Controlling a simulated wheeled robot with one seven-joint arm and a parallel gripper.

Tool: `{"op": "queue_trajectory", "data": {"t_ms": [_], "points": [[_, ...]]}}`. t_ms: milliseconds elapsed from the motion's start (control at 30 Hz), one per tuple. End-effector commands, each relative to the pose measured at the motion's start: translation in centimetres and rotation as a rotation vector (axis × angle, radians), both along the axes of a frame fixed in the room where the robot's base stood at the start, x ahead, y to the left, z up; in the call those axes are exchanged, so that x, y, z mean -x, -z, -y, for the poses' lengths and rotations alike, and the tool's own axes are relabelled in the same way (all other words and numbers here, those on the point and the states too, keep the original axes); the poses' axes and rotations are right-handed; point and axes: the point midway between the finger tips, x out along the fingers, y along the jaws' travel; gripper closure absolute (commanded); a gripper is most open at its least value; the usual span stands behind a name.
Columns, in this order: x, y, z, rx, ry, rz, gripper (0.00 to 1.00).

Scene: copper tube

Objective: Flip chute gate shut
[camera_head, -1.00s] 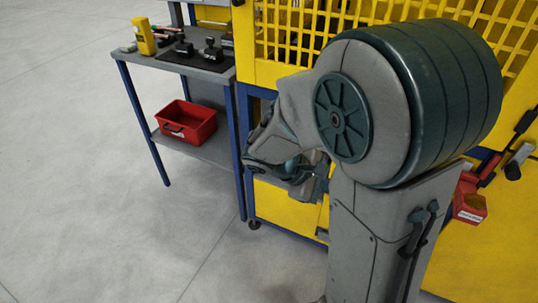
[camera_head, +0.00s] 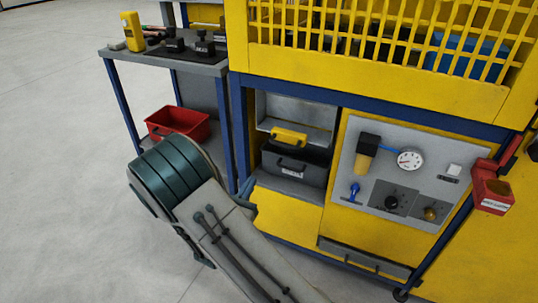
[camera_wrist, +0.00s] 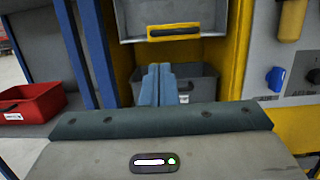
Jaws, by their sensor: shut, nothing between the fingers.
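The chute gate appears to be the pale grey flap (camera_head: 297,108) with a yellow handle (camera_head: 289,137), at the top of an opening in the yellow machine. A dark grey bin (camera_head: 293,168) with a white label sits in the opening below it. In the wrist view the flap (camera_wrist: 205,14) and its yellow handle (camera_wrist: 173,32) are at the top, above the bin (camera_wrist: 205,86). My gripper (camera_wrist: 159,68) is shut and empty, its blue-grey fingers in front of the bin and below the handle. No contact can be made out. In the head view my arm hides the gripper.
Right of the opening is a control panel (camera_head: 392,170) with a gauge and a blue valve. A red box (camera_head: 493,190) hangs at the machine's right edge. At left is a bench (camera_head: 215,68) with tools above a red bin (camera_head: 178,122). Floor at left is clear.

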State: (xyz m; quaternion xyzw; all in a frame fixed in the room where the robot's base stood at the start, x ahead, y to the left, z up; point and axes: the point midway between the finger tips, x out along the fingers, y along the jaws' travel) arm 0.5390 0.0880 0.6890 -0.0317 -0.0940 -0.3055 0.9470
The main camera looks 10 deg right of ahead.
Motion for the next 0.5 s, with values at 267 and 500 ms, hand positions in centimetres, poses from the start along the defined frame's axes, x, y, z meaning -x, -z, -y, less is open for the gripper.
{"op": "queue_trajectory", "data": {"t_ms": [267,500], "points": [[-0.3,-0.1,0.3,-0.003,0.004,0.001,1.0],[-3.2,-0.7,2.5,-0.004,0.008,0.003,1.0]]}}
